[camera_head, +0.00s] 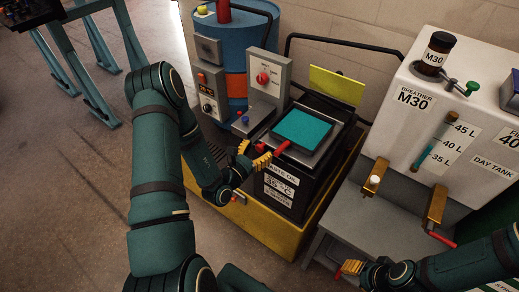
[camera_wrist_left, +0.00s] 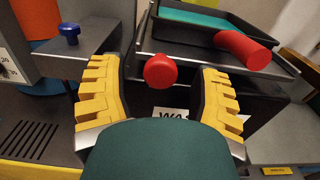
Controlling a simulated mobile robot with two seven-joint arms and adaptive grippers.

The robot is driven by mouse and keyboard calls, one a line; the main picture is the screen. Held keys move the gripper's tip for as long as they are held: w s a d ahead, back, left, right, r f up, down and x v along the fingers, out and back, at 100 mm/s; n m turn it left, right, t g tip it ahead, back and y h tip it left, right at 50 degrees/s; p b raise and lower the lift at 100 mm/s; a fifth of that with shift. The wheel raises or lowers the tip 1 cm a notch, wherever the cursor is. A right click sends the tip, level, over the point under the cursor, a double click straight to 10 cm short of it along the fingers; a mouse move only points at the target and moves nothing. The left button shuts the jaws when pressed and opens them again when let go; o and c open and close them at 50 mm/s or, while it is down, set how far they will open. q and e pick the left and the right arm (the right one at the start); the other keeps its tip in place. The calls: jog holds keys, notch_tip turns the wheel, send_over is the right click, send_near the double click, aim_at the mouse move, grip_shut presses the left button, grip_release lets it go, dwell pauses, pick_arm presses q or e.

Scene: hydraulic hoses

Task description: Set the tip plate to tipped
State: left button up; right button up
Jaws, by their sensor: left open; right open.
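What looks like the tip plate is a teal plate (camera_head: 302,127) in a dark frame on top of the black waste oil box (camera_head: 285,183). It lies nearly flush with the frame, and its teal face also shows at the top of the left wrist view (camera_wrist_left: 205,17). A red cylindrical handle (camera_wrist_left: 243,49) sticks out from its front. My left gripper (camera_head: 253,154) is open in front of the box. In the left wrist view its yellow fingers stand either side of a round red knob (camera_wrist_left: 161,71), with gaps on both sides. My right gripper (camera_head: 351,268) is open at lower right, far from the plate.
A grey control box (camera_head: 268,82) and a blue drum (camera_head: 238,42) stand behind and left. A yellow-green panel (camera_head: 336,86) rises behind the plate. The white day tank (camera_head: 445,110) with brass taps stands right. The floor at left is mostly clear.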

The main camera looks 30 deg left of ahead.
pick_arm(q)
jog(key=shift+w, duration=0.55)
grip_shut()
jog(key=shift+r, duration=0.1)
